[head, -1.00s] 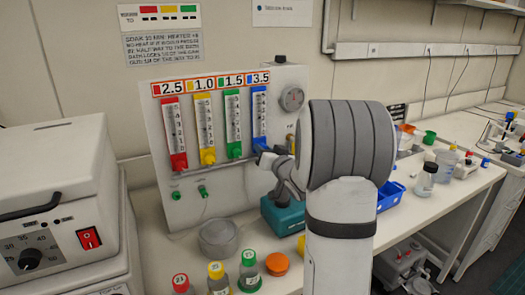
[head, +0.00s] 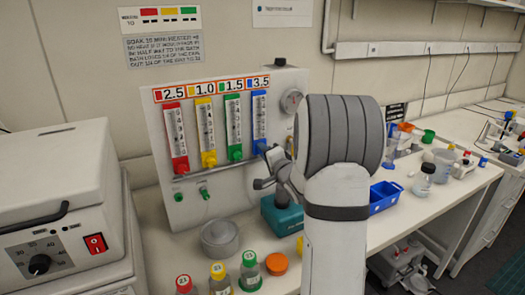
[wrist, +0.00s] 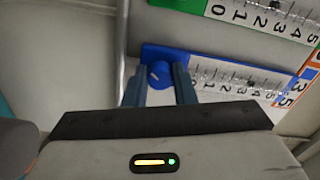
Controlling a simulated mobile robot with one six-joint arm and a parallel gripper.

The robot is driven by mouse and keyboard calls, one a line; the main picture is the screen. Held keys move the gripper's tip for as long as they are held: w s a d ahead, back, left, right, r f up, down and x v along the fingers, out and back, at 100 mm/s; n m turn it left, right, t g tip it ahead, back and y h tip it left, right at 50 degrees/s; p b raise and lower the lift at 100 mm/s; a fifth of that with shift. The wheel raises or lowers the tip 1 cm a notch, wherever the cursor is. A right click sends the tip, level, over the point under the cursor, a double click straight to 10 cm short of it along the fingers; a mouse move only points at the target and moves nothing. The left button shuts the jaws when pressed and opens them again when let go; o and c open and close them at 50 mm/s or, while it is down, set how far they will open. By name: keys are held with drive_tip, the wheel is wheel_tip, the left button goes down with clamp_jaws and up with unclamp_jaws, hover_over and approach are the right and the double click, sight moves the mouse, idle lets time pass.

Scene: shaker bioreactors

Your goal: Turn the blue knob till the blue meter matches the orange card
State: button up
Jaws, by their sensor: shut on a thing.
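The blue knob (head: 260,147) is at the foot of the blue meter (head: 259,117), rightmost on the upright panel. In the wrist view the blue knob (wrist: 159,73) sits between the two fingers of my gripper (wrist: 159,88), which is shut on it. The orange card (head: 211,88) lies across the top of the panel and shows 3.5 beside a blue patch above the blue meter. In the head view my arm partly hides my gripper (head: 264,168).
Red, yellow and green meters with knobs (head: 236,154) stand left of the blue one; the green meter (wrist: 250,15) is close by in the wrist view. Capped bottles (head: 250,272), a grey bowl (head: 220,238) and a teal box (head: 282,216) stand below the panel.

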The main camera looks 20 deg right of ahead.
drive_tip(key=m+p, duration=0.2)
drive_tip(key=m, duration=0.4)
drive_tip(key=shift+m, duration=0.3)
idle(0.4)
drive_tip(key=o, duration=1)
drive_tip(key=shift+r, duration=0.1)
